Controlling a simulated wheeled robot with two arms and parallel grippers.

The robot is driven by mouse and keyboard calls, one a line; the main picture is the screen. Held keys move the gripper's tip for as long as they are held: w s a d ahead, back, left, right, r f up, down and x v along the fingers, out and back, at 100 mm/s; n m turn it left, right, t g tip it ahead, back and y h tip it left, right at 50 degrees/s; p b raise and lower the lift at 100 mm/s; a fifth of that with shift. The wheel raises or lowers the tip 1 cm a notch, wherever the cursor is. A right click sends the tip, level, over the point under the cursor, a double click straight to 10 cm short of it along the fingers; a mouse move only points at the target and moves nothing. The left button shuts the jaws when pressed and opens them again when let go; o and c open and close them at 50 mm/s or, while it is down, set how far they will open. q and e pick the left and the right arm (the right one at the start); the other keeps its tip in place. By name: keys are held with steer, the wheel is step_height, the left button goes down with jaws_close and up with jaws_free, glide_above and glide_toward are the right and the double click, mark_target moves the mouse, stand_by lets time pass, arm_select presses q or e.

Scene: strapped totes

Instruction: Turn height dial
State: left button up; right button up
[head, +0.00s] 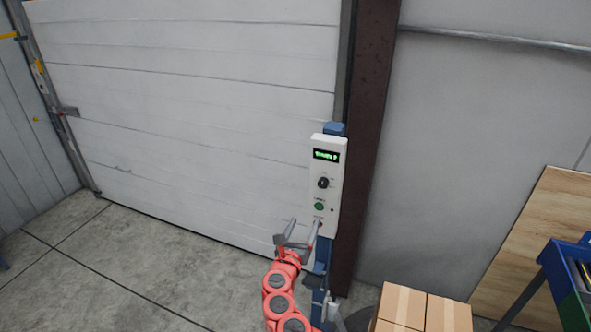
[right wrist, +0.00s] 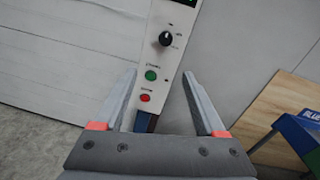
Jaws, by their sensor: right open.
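The height dial (head: 323,183) is a black knob on a white control panel (head: 332,150) mounted on a blue post. In the right wrist view the dial (right wrist: 165,39) stands ahead of the fingers, near the top. Below it are a green button (right wrist: 151,75) and a red button (right wrist: 145,97). The panel's green display (head: 326,155) is lit, its text too small to read surely. My right gripper (head: 303,228) is open and empty, just below the dial at about the red button's height. It also shows in the right wrist view (right wrist: 163,85). My left gripper is not in view.
A white sectional door (head: 190,90) fills the left and middle. A dark brown steel column (head: 369,120) stands right behind the panel. Cardboard boxes (head: 405,306), a blue bin (head: 570,268) and a wooden board (head: 530,235) are at lower right.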

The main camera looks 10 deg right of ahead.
steer(key=r, duration=0.2)
steer(key=p, duration=0.1)
glide_toward(322, 185)
steer(key=shift+h, duration=0.3)
steer(key=b+x, duration=0.1)
steer(key=x, duration=0.1)
steer(key=b+x, duration=0.1)
steer(key=x, duration=0.1)
steer(key=b+x, duration=0.1)
steer(key=x, duration=0.1)
steer(key=shift+w+d+f+b, duration=0.1)
steer(key=shift+f+b, duration=0.25)
steer(key=shift+b+x, duration=0.5)
steer(key=shift+x, duration=0.35)
steer(key=shift+w+r, duration=0.2)
jaws_close()
